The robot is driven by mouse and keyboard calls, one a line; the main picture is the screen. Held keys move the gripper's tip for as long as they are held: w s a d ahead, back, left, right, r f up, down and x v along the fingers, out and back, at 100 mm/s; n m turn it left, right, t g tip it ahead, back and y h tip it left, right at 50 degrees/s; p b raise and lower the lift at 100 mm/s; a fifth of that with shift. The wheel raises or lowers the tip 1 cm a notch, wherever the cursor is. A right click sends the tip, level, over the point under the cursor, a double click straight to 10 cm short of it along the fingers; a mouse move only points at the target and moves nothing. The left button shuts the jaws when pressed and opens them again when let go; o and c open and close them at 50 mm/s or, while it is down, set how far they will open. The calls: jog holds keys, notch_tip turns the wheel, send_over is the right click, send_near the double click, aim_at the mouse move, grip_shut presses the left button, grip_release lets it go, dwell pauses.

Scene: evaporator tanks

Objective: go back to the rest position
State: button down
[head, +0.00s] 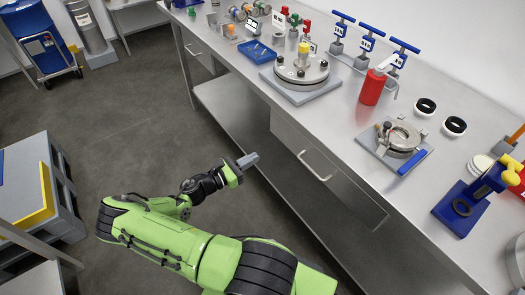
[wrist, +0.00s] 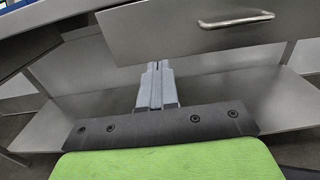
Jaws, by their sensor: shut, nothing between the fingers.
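My gripper (head: 250,160) is shut and empty at the end of my green and black arm. In the head view it hangs over the floor, in front of the steel workbench and below its top. In the wrist view my gripper (wrist: 159,70) points at the bench's front, with its two grey fingers together. Behind the fingers are a drawer front with a handle and the lower shelf. No object is in or touching the fingers as far as I can see.
The drawer handle (head: 313,168) sticks out near my gripper. A grey pallet-like stand (head: 65,205) is at the left. Open floor (head: 130,110) lies between.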

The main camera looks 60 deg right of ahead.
jog(key=shift+w+a, duration=0.1)
jog(key=shift+a, duration=0.15)
jog(key=w+a+r+m+t+y+p, duration=0.25)
jog(key=a+r+m+y, duration=0.3)
jog(key=a+r, duration=0.3)
jog(key=w+a+r+m+t+y+p, duration=0.2)
jog(key=a+r+m+t+y, duration=0.25)
jog(key=a+r+y, duration=0.4)
jog(key=s+a+r+m+t+y+p, duration=0.1)
jog(key=s+a+r+t, duration=0.2)
jog(key=s+a+r, duration=0.2)
jog(key=s+a+r+m+t+y+p, duration=0.1)
jog(key=s+a+r+t, duration=0.2)
jog(key=a+r, duration=0.8)
jog(key=shift+s+m+t+p, duration=0.3)
jog(key=shift+s+t, duration=0.1)
jog(key=shift+s, duration=0.6)
